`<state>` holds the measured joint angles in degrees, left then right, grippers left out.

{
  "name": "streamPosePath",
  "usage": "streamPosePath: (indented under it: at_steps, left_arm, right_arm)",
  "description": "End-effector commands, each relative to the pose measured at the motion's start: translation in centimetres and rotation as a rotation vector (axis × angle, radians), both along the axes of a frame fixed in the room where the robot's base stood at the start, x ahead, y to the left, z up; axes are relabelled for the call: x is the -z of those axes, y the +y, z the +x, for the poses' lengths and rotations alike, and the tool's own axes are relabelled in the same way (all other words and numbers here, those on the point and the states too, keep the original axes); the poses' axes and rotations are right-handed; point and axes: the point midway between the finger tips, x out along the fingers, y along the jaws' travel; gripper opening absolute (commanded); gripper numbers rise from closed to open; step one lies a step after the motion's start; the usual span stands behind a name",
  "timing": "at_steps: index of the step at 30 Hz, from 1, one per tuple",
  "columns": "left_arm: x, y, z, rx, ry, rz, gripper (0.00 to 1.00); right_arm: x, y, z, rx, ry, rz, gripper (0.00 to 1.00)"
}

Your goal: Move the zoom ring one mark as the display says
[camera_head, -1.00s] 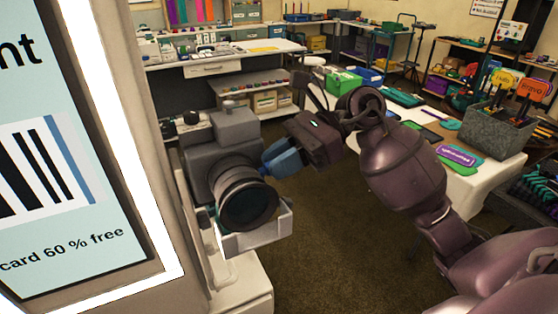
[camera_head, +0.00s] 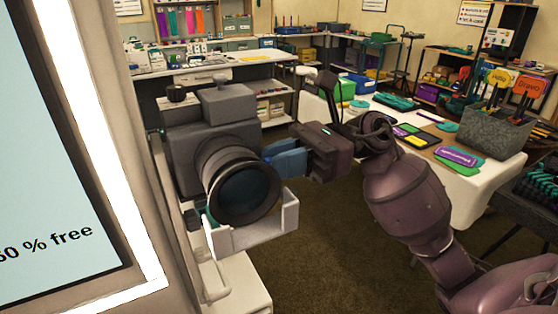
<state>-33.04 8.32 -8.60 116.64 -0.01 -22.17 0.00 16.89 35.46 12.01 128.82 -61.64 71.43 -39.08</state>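A grey camera (camera_head: 208,135) with a large dark lens (camera_head: 243,188) faces me at the left centre, its lens above a pale bracket (camera_head: 262,232). The zoom ring (camera_head: 228,158) appears to be the band around the lens barrel; its marks are too small to read. My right gripper (camera_head: 270,158) has its blue fingers at the right side of the lens barrel. Whether they touch the ring or how far apart they are is hidden by the angle. The display (camera_head: 58,170) at the left edge is cut off and shows "60 % free". My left gripper is out of view.
A white table (camera_head: 470,180) at the right holds a grey box of paddle signs (camera_head: 493,128) and flat cards. Shelves and a white workbench (camera_head: 215,65) stand behind. Brown carpet (camera_head: 330,240) is clear in front. The lit display frame (camera_head: 140,235) stands close to the camera's left.

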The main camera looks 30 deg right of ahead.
Motion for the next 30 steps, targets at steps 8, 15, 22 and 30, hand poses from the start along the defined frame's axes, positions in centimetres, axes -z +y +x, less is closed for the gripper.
streamPosePath:
  at_steps: [8,15,22,30]
  left_arm:
    - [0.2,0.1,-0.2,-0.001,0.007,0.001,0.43]
    - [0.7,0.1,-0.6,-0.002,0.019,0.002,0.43]
    - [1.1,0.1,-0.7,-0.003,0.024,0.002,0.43]
    - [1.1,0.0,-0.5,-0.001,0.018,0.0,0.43]
  right_arm:
    - [0.0,0.0,0.0,0.0,0.001,-0.001,0.28]
    - [0.0,-0.1,0.0,0.0,0.001,-0.002,0.28]
    - [0.2,-2.0,0.0,0.003,0.003,-0.004,0.28]
    - [0.2,-6.9,-0.3,0.004,0.005,-0.003,0.28]
